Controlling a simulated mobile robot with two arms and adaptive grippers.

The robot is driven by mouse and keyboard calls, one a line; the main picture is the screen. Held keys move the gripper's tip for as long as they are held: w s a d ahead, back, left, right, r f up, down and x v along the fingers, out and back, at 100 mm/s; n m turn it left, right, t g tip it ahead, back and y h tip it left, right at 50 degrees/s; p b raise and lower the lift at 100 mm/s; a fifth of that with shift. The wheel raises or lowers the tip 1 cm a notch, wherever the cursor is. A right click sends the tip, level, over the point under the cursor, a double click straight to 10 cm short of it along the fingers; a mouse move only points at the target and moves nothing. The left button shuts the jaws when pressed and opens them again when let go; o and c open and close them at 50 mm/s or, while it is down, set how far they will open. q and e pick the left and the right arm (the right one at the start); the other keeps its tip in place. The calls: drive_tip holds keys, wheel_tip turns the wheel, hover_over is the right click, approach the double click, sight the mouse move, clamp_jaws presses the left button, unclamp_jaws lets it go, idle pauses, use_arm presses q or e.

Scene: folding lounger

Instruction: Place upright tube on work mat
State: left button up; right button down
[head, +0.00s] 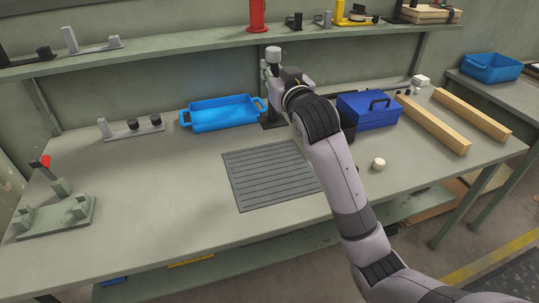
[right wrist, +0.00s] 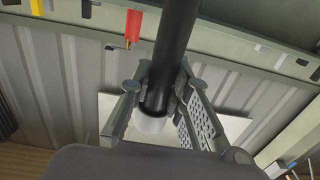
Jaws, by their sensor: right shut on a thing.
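My right gripper (head: 274,82) is raised above the back of the bench, beyond the far edge of the work mat. It is shut on the tube, which is black with a pale end in the right wrist view (right wrist: 178,35). In the head view the pale end of the tube (head: 272,56) sticks up above the fingers, and the tube looks about upright. A dark piece shows below the gripper; I cannot tell if it is the tube's lower part. The grey ribbed work mat (head: 250,180) lies bare mid-bench, its right side partly behind my arm. My left gripper is not in view.
A blue tray (head: 222,114) stands left of the gripper, a blue toolbox (head: 368,110) right of it. A small pale round piece (head: 378,164) lies right of the mat. A shelf (head: 190,50) with a red cylinder (head: 257,15) runs behind.

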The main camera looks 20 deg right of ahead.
sight(273, 121)
wheel_tip(273, 121, down, 14)
drive_tip(key=shift+s+b, duration=0.1)
drive_tip(key=shift+b, duration=0.2)
wheel_tip(273, 121, down, 5)
drive_tip(key=shift+r, duration=0.1)
drive_tip(key=c, duration=2)
unclamp_jaws()
drive_tip(key=shift+f, duration=0.25)
drive_tip(key=o, duration=0.5)
drive_tip(key=shift+r, duration=0.15)
